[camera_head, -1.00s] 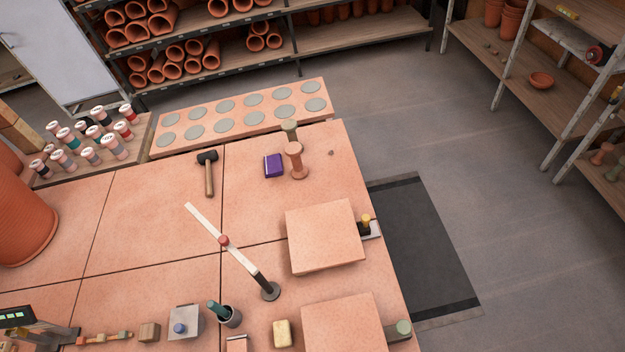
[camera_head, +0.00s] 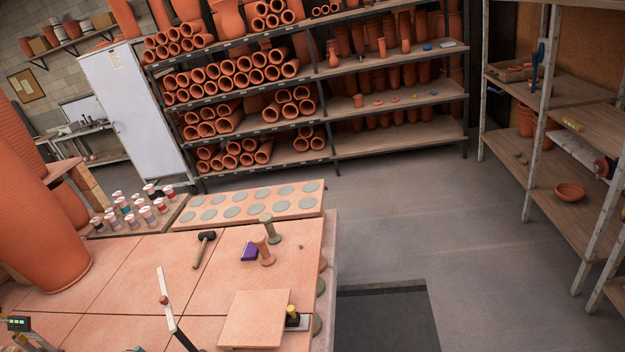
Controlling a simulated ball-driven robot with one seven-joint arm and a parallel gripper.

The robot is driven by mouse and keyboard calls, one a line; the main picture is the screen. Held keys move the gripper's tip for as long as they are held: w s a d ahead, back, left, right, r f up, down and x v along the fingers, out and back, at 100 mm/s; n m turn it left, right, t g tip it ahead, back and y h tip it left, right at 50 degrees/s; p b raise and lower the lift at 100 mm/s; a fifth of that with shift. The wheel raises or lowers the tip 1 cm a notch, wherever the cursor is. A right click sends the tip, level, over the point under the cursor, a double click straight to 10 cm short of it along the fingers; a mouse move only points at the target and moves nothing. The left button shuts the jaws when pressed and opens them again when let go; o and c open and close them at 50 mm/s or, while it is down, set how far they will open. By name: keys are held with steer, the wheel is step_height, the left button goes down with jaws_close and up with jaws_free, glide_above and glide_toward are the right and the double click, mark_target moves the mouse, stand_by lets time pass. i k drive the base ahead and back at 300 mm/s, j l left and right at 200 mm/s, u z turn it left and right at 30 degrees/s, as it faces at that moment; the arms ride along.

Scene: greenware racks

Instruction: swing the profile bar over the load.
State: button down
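A pale bar with a red knob, which looks like the profile bar (camera_head: 161,283), stands out over the tiled table at the lower left. Its dark lower arm runs down to the bottom edge, and its foot is out of view. A square terracotta slab (camera_head: 255,318) lies to its right, apart from it, at the table's near right. I cannot tell which thing is the load. My gripper does not show in this view.
A long slab with grey discs (camera_head: 300,204) lies behind. Grey floor (camera_head: 410,220) is free on the right, before the racks.

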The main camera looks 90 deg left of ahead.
mark_target(164, 299)
steer(key=i+u, duration=0.4)
steer(key=i+l+u, duration=0.2)
steer(key=i+u, duration=0.2)
steer(key=i, duration=0.2)
steer(key=i+j+u, duration=0.15)
steer(key=u, duration=0.35)
steer(key=i+u, duration=0.25)
steer(key=u, duration=0.25)
steer(key=i+u, duration=0.25)
steer(key=u, duration=0.25)
steer(key=i+l+u, duration=0.15)
steer(key=u, duration=0.35)
steer(key=i+l+u, duration=0.2)
steer(key=u, duration=0.25)
steer(key=i+j+u, duration=0.1)
steer(key=u, duration=0.25)
steer(key=i+u, duration=0.55)
steer(key=u, duration=0.2)
